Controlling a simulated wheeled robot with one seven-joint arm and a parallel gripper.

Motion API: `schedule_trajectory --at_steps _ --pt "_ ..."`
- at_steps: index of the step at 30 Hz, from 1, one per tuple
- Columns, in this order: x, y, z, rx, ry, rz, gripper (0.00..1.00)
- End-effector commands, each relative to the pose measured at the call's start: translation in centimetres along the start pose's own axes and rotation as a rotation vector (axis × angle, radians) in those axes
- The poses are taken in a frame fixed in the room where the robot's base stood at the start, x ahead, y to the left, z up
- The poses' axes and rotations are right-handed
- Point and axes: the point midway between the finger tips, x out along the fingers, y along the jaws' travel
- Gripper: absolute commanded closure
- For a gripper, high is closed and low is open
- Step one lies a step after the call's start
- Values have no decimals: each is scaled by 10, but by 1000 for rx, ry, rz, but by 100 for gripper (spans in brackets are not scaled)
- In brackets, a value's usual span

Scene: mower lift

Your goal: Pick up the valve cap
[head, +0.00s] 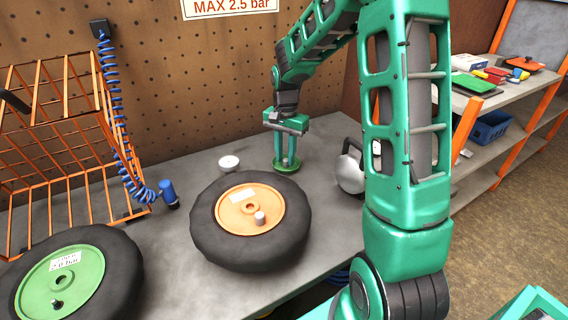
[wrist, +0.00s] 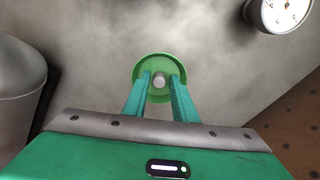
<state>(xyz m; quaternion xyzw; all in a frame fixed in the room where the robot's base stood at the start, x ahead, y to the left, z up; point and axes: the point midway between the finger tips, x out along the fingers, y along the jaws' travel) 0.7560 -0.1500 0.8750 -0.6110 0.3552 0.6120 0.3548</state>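A small pale grey cap (wrist: 159,80), which looks like the valve cap, sits in a round green dish (wrist: 151,59) on the bench. The dish also shows in the head view (head: 287,168), where the cap is hidden by my gripper (head: 287,157). My gripper points down over the dish. In the wrist view its two green fingers (wrist: 161,82) stand on either side of the cap, with a narrow gap showing, so it looks open around the cap. Contact with the dish cannot be told.
A wheel with an orange hub (head: 236,222) lies in front, with a pale cap-like piece on it. A green-hubbed wheel (head: 88,272) lies at front left. A round white gauge (head: 229,163) is left of the dish; a metal rounded object (head: 349,174) is right. An orange cage (head: 60,150) stands left.

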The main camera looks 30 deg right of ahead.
Motion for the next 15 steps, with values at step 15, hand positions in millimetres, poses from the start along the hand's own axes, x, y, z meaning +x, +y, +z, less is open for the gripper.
schedule_trajectory --at_steps 15 --pt "13 0 0 0 1 0 100"
